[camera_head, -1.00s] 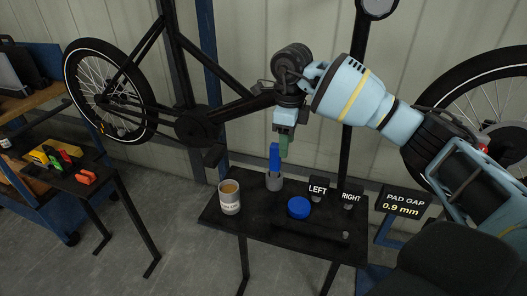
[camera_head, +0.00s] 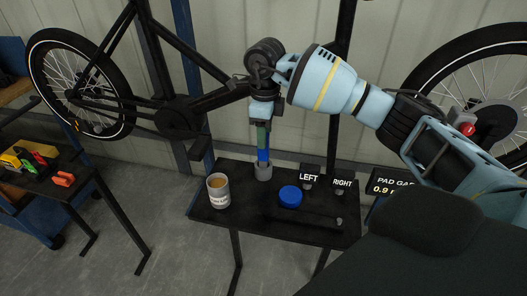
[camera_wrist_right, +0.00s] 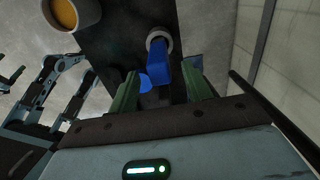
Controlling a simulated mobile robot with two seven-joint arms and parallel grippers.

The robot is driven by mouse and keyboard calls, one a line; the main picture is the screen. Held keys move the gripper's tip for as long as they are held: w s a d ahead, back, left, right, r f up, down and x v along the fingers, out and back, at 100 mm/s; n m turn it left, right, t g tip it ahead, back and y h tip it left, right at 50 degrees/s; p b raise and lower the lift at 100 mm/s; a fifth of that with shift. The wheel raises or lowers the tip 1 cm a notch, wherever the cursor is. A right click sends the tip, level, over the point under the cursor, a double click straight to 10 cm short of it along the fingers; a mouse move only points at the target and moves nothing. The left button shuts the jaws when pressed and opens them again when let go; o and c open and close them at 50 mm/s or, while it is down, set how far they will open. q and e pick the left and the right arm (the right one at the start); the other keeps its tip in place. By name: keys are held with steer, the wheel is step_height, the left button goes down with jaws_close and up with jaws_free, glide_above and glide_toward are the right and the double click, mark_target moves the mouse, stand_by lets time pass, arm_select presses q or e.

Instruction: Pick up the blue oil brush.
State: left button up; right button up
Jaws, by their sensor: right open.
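The blue oil brush (camera_head: 263,156) stands upright in a small grey holder (camera_head: 263,173) on the black table. In the right wrist view the brush (camera_wrist_right: 164,78) rises from the round holder (camera_wrist_right: 158,39), between two green fingers. My right gripper (camera_head: 262,138) points down at the brush, its fingers open on either side; in the head view a finger hides the brush's upper part. The right gripper also shows in the wrist view (camera_wrist_right: 162,92), with gaps beside the brush. Light-blue arm parts at the wrist view's left seem to be my left arm; its jaw opening is unclear.
On the black table (camera_head: 228,222) stand a labelled cup (camera_head: 218,192) with amber contents, a blue round lid (camera_head: 290,196), and LEFT (camera_head: 309,178) and RIGHT (camera_head: 342,185) signs. A bicycle (camera_head: 165,110) is close behind. A side table (camera_head: 50,185) at left carries colourful tools.

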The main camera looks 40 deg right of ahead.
steer(key=shift+w+a+f, duration=0.1)
steer(key=shift+w+f, duration=0.05)
steer(key=shift+f, duration=2.15)
steer(key=c, duration=1.1)
steer(key=shift+o, duration=0.2)
steer(key=shift+r, duration=5.05)
